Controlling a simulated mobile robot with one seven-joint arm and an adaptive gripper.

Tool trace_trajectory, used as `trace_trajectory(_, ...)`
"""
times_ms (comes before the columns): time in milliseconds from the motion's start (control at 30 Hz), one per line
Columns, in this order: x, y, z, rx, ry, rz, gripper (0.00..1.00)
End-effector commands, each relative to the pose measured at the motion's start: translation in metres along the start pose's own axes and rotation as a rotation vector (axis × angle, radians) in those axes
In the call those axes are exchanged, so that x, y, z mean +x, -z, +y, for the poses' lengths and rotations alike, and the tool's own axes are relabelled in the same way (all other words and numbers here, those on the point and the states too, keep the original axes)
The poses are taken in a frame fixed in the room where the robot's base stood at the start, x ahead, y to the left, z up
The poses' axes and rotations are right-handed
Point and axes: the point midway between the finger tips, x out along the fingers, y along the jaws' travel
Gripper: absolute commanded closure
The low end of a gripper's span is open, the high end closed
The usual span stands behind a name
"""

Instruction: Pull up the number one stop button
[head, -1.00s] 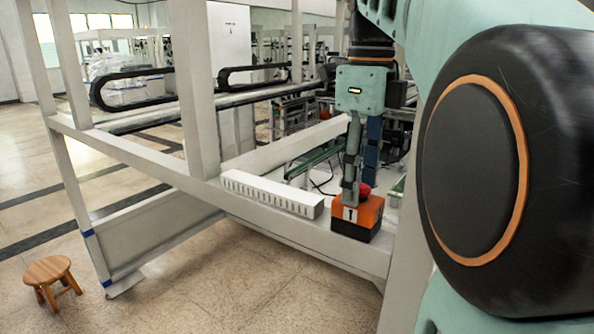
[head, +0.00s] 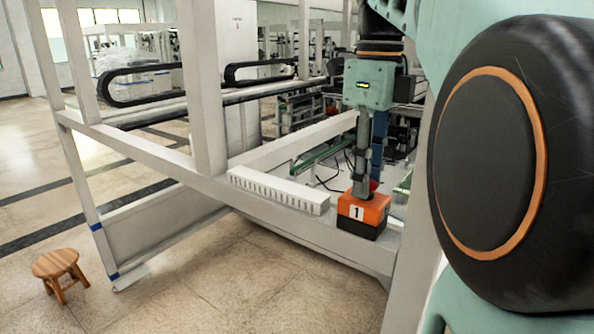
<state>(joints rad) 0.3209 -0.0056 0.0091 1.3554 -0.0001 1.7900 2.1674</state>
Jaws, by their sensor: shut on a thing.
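The number one stop button is a red knob (head: 373,186) on an orange box with a black base (head: 362,211). A white label with a "1" faces me on the box. The box sits upright on the pale frame beam at the right of centre.
A white slotted strip (head: 279,190) lies on the beam left of the box. A pale upright post (head: 202,90) stands further left. Cables and green rails (head: 322,156) lie behind. A wooden stool (head: 56,270) stands on the floor at lower left.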

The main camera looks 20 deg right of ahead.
Motion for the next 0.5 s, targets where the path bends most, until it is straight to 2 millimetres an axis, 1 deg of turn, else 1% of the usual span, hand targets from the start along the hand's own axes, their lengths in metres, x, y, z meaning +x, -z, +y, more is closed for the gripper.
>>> trace_trajectory(100, 0.0011, 0.0000, 0.0002, 0.000, -0.002, 0.001, 0.97)
trace_trajectory(133, 0.0012, 0.0000, 0.0002, 0.000, -0.002, 0.001, 0.71)
trace_trajectory(267, 0.0013, 0.0000, 0.0002, 0.000, -0.002, 0.001, 0.57)
trace_trajectory(300, 0.0012, 0.0000, 0.0002, 0.000, -0.002, 0.001, 0.54)
trace_trajectory(500, 0.0011, 0.0000, 0.0002, 0.000, -0.002, 0.001, 0.54)
